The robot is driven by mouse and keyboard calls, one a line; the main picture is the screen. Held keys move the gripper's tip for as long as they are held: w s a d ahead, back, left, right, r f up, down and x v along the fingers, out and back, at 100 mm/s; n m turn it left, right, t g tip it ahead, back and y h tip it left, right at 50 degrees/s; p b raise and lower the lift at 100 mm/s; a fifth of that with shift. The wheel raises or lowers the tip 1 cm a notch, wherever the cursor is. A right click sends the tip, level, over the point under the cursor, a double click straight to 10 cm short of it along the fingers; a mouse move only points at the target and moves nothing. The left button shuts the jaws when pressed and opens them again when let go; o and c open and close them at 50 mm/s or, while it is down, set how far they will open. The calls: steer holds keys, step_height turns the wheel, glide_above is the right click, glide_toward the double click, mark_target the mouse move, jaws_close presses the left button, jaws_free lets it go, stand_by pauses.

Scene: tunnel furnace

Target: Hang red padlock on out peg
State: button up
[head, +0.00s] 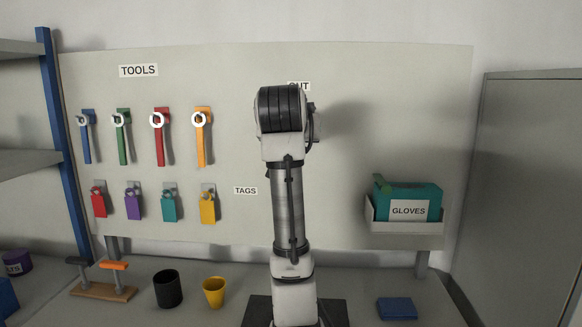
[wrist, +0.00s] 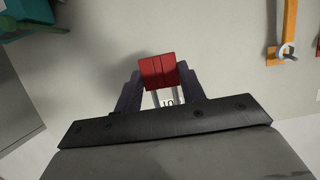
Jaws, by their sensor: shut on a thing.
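In the wrist view my gripper (wrist: 159,82) is shut on the red padlock (wrist: 157,70), a red block held between two dark fingers. Pale bars, which look like its shackle, show beside the block. Part of the OUT label (wrist: 168,103) shows between the fingers, on the board behind. In the head view my arm stands in front of the OUT label (head: 299,86) and covers most of it. My gripper and the padlock are hidden behind the arm there. I cannot make out the out peg in either view.
Wrenches (head: 160,137) and coloured tags (head: 170,203) hang on the board's left. A gloves bin (head: 403,234) is at right. A black cup (head: 168,289), a yellow cup (head: 214,291) and a blue block (head: 397,308) are on the bench.

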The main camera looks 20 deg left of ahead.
steer(key=w+a+p, duration=0.1)
steer(key=w+p, duration=0.2)
steer(key=w, duration=0.4)
steer(key=shift+w+a, duration=0.2)
steer(key=shift+a, duration=0.05)
stand_by(0.5)
steer(key=shift+f, duration=0.1)
stand_by(0.6)
steer(key=shift+w+p, duration=0.1)
steer(key=shift+p, duration=0.25)
steer(key=shift+w+a+p, duration=0.25)
steer(key=shift+w+p, duration=0.35)
steer(key=shift+w, duration=0.15)
steer(key=shift+w+a+p, duration=0.2)
steer(key=shift+w+p, duration=0.45)
steer(key=shift+w, duration=0.1)
steer(key=shift+w+a+p, duration=0.25)
steer(key=shift+w+p, duration=0.35)
steer(key=shift+w, duration=0.15)
steer(key=shift+f, duration=0.25)
